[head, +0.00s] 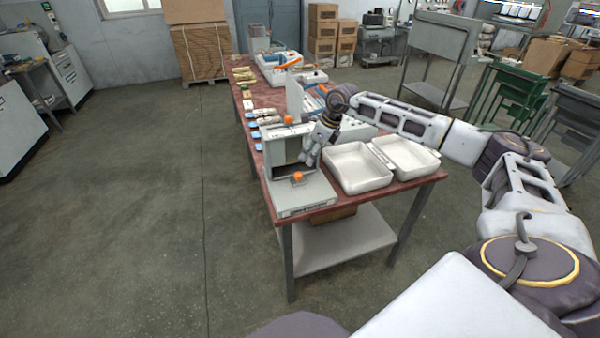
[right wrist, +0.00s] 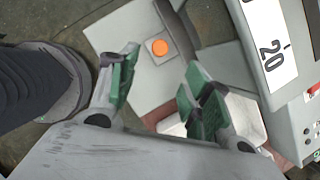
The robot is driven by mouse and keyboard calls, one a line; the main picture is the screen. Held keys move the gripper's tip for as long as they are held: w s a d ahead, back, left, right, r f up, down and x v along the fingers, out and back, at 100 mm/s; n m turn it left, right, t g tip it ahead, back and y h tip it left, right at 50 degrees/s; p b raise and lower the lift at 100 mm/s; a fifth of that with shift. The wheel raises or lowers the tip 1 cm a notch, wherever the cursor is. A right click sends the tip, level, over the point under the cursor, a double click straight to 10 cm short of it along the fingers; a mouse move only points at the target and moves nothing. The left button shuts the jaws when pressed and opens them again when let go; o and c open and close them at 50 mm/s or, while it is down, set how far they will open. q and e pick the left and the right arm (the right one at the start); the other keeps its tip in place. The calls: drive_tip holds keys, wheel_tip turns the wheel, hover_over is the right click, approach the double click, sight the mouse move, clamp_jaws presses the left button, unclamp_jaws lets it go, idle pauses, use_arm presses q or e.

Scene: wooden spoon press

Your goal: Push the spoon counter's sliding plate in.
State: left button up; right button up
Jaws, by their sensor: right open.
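The spoon counter is the grey boxy machine (head: 285,145) at the near end of the red table. Its light grey plate (head: 318,190) sticks out at the front and carries an orange knob (head: 298,176). The knob (right wrist: 158,47) and the plate (right wrist: 145,82) also show in the right wrist view. My right gripper (head: 306,160) is open and empty, above and to the right of the knob. In the right wrist view, the knob shows beyond the gap between its green-padded fingers (right wrist: 160,70). I see no contact. My left gripper is not in view.
Two white trays (head: 357,167) (head: 407,157) stand right of the machine. A second orange knob (head: 288,119) sits on the machine's top. Blue-marked items and bundles line the table's left edge (head: 255,130). The floor left of the table is clear.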

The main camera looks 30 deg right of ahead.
sight(299, 173)
drive_tip(key=x, duration=0.9)
drive_tip(key=shift+w+f+p, duration=0.15)
drive_tip(key=shift+f+p, duration=0.15)
drive_tip(key=shift+f, duration=0.05)
drive_tip(key=shift+w+a+f, duration=0.15)
drive_tip(key=shift+w+f, duration=0.05)
drive_tip(key=shift+f, duration=0.5)
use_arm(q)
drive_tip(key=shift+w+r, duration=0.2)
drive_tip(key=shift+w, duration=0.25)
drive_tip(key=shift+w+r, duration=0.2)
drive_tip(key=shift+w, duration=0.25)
use_arm(e)
clamp_jaws()
